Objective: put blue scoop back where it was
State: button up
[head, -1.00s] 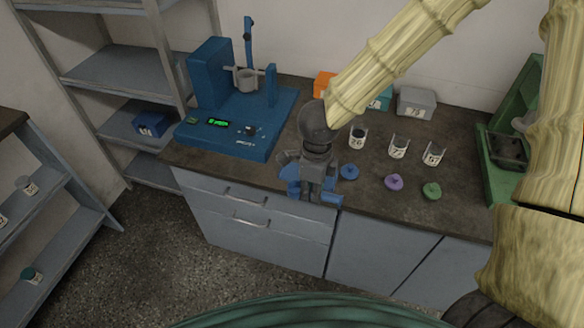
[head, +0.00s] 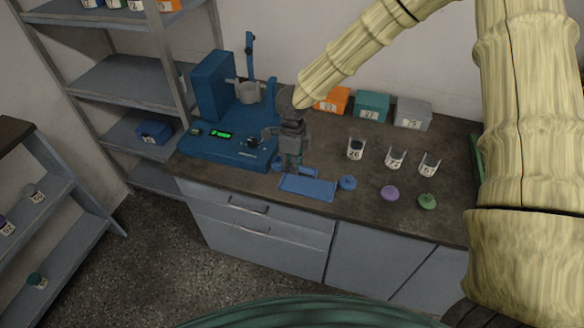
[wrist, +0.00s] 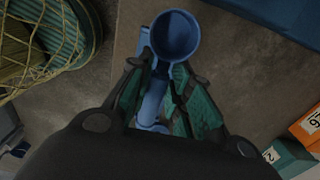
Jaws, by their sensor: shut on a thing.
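My gripper (head: 292,165) is low over the counter, just right of the blue sieve shaker's front right corner. In the wrist view my gripper (wrist: 160,95) has its green-padded fingers shut on the handle of the blue scoop (wrist: 176,36). The scoop's round bowl opens toward the wrist camera, beyond the fingertips. In the head view the scoop (head: 278,162) is mostly hidden by the gripper. A flat blue tray (head: 308,188) lies by the counter's front edge, just right of and in front of the gripper. I cannot tell whether the scoop touches the counter.
The blue shaker (head: 212,148) with a lit green display stands left. Blue (head: 347,183), purple (head: 390,193) and green (head: 427,201) lids and three numbered jars (head: 356,149) stand right. Orange (head: 332,101), teal (head: 371,107) and grey (head: 412,115) boxes line the wall.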

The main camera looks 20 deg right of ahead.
jog(key=shift+f+p, duration=0.6)
jog(key=shift+f, duration=1.15)
jog(key=shift+f, duration=0.6)
jog(key=o, duration=0.9)
notch_tip(320, 180, up, 13)
jog(key=b, duration=0.2)
jog(key=shift+r+b, duration=0.1)
jog(key=shift+b, duration=0.25)
